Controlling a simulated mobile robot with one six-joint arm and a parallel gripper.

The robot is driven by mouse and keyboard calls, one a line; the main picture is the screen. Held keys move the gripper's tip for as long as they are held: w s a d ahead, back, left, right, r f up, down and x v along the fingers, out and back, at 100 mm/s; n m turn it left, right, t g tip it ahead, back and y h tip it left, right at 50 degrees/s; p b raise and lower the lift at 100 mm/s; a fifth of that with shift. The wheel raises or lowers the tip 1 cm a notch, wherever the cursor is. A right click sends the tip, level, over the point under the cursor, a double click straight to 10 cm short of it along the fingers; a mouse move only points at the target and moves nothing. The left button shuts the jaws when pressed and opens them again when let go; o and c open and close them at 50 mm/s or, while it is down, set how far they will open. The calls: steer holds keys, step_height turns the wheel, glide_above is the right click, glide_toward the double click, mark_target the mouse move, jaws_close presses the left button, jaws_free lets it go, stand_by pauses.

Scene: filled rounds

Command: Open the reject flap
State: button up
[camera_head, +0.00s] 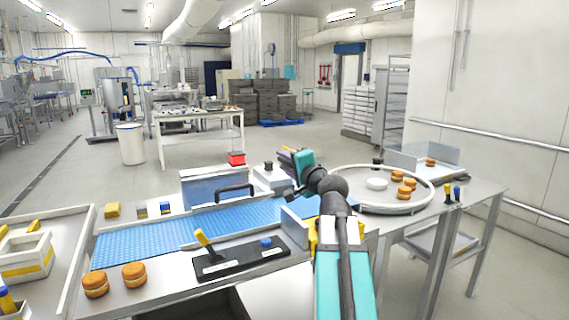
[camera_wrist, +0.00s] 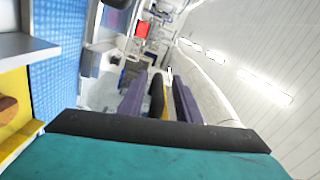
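A grey upright plate (camera_head: 294,228) stands at the right part of the blue belt (camera_head: 150,238), beside a yellow bin (camera_head: 322,234); it looks like the reject flap. In the wrist view, a grey plate (camera_wrist: 22,45) lies between the belt (camera_wrist: 60,60) and the yellow bin (camera_wrist: 14,118). My gripper (camera_head: 286,154) is raised above and beyond the plate, apart from it. In the wrist view its two purple fingers (camera_wrist: 158,100) are spread. A dark shape shows between them; I cannot tell what it is. My arm hides part of the bin.
A black panel (camera_head: 240,259) with a yellow-handled lever (camera_head: 205,241) and blue knob (camera_head: 266,242) sits at the front. A guard with a black handle (camera_head: 235,188) stands behind the belt. A round tray (camera_head: 355,201) with buns is right. Two buns (camera_head: 134,274) lie front left.

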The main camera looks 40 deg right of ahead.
steer(key=shift+f, duration=0.1)
steer(key=shift+s, duration=0.15)
steer(key=s+a+b, duration=0.2)
steer(key=s+b, duration=0.7)
steer(key=s, duration=0.4)
steer(key=shift+s+a, duration=0.15)
steer(key=shift+s, duration=0.05)
stand_by(0.5)
stand_by(0.6)
